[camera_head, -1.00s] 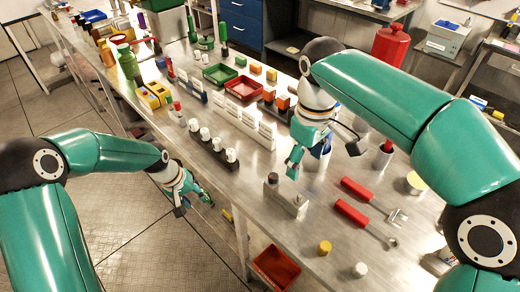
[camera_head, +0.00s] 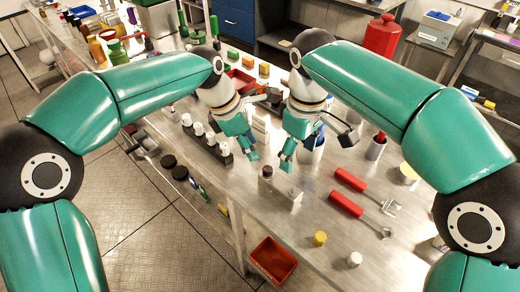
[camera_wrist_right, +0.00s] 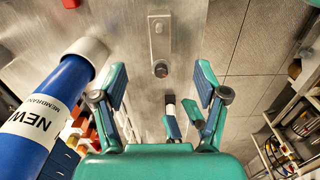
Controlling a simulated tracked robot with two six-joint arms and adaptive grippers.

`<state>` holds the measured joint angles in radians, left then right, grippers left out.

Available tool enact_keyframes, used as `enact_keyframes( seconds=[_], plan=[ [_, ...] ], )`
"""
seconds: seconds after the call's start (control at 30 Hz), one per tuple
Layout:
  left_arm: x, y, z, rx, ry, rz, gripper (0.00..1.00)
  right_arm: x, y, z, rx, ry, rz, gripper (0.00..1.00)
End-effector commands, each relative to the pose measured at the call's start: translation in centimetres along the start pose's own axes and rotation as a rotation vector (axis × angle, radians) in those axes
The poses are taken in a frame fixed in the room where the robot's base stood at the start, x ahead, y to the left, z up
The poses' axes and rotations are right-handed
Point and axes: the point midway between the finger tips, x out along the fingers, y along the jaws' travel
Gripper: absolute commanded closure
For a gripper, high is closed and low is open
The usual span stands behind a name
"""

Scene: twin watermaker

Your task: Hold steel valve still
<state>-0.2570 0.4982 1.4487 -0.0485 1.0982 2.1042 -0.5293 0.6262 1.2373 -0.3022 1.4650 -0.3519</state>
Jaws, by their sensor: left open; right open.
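The steel valve (camera_head: 283,190), a small metal block with a dark round knob at one end, sits on the steel bench in the head view. It also shows ahead of my fingers in the right wrist view (camera_wrist_right: 160,28). My right gripper (camera_head: 288,163) is open and empty above and behind the valve; its two fingers (camera_wrist_right: 160,88) are spread wide in the wrist view. My left gripper (camera_head: 250,148) is over the bench, left of the right one, open and apart from the valve. Its fingers partly show below the valve in the wrist view.
A blue cylinder labelled NEW MEMBRANE (camera_wrist_right: 45,112) stands close beside my right gripper. A rack of white-capped vials (camera_head: 207,142) is left of the grippers. Two red-handled tools (camera_head: 350,180) lie right of the valve, and yellow (camera_head: 319,239) and white (camera_head: 355,259) caps stand in front.

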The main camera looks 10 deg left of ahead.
Motion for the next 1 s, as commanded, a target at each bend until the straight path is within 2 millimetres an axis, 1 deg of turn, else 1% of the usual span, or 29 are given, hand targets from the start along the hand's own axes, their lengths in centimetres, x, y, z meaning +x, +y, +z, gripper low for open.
enact_keyframes(
  seconds=[0.03,0.17,0.27,0.47,0.8,1.0],
  plan=[
    [-0.1,-0.2,0.3,-0.013,-0.002,-0.002,0.58,0.1,0.0,0.0,0.0,-0.001,0.0,0.27],
    [-0.1,-0.3,0.5,-0.029,-0.002,-0.004,0.58,0.9,0.0,0.0,0.0,-0.002,0.0,0.27],
    [-0.1,-0.3,0.4,-0.029,-0.002,-0.004,0.58,2.1,0.0,0.1,0.001,-0.003,-0.001,0.27],
    [-0.1,-0.2,0.4,-0.027,-0.002,-0.004,0.58,5.6,0.0,0.1,0.0,-0.005,-0.002,0.27],
    [-0.1,-0.2,0.4,-0.026,-0.002,-0.004,0.58,12.4,0.0,0.1,0.0,-0.005,-0.003,0.27],
    [-0.1,-0.2,0.5,-0.025,-0.002,-0.004,0.58,15.3,0.0,0.1,0.002,-0.003,-0.002,0.27]
  ],
)
